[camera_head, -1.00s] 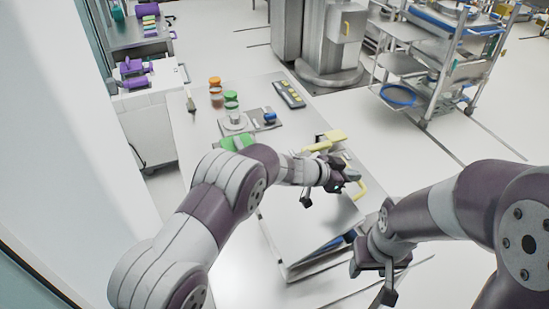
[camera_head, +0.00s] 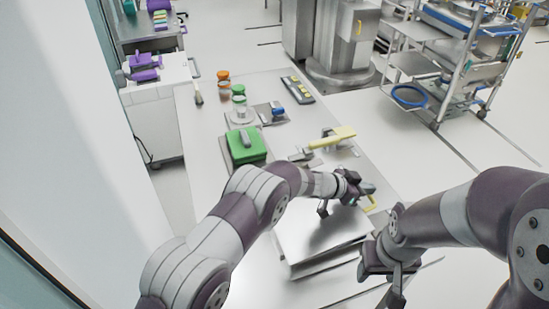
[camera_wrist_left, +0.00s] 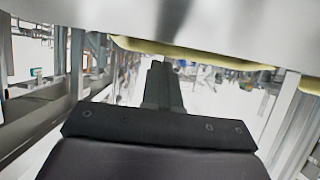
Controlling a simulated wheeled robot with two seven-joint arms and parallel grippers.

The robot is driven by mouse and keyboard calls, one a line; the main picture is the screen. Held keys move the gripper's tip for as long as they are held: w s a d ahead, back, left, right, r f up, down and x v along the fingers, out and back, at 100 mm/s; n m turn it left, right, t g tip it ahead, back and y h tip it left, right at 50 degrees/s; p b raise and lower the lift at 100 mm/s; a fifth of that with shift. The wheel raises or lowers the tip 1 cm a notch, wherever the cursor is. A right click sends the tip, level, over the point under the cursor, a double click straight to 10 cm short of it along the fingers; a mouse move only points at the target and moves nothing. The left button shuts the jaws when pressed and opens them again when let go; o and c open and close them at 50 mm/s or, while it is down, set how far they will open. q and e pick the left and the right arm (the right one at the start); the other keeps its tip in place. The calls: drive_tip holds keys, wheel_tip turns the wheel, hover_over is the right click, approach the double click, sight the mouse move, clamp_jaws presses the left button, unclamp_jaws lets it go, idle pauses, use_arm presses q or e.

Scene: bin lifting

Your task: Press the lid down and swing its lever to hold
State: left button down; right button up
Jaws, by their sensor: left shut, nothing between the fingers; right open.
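The bin (camera_head: 290,268) is a grey metal box on the front part of the table. Its flat metal lid (camera_head: 315,232) lies almost level over it. A yellow lever (camera_head: 370,204) shows at the lid's right edge, partly hidden by my left gripper. My left gripper (camera_head: 346,192) is over the lid's far right part, shut and empty; I cannot tell whether it touches the lid. In the left wrist view, its dark closed fingers (camera_wrist_left: 160,85) show below a metal surface edged by a yellow strip (camera_wrist_left: 200,55). My right gripper (camera_head: 380,275) is open beside the bin's right side.
A yellow-handled clamp (camera_head: 332,138) and a green box (camera_head: 246,146) stand behind the bin on the table (camera_head: 200,130). Jars (camera_head: 223,80) and a black tray (camera_head: 297,90) are farther back. A wheeled rack (camera_head: 450,60) stands at the back right.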

use_arm(q)
drive_tip(key=b+v, duration=0.2)
drive_tip(key=v, duration=1)
drive_tip(key=shift+s+a+r+b, duration=0.2)
drive_tip(key=shift+a+b, duration=0.05)
drive_tip(key=shift+b, duration=0.15)
drive_tip(key=shift+a, duration=0.1)
